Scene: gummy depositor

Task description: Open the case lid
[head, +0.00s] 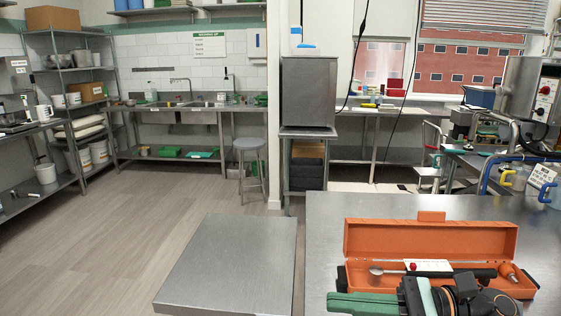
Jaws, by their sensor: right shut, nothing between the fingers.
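The orange case (350,278) lies on the steel table at the lower right. Its lid (432,239) stands raised at the back, with a small tab on its upper edge, so the case is open. A spoon-like tool with a dark handle (455,273) and a white piece with a red spot (428,266) show in the case. My right gripper (335,302) is in front of the case, its green fingers pointing left. It is shut and empty. My right wrist hides part of the case's front. My left gripper is not in view.
The steel table (325,225) is bare to the left of and behind the case. A lower steel surface (235,262) stands to its left, also bare. Open floor lies at the left.

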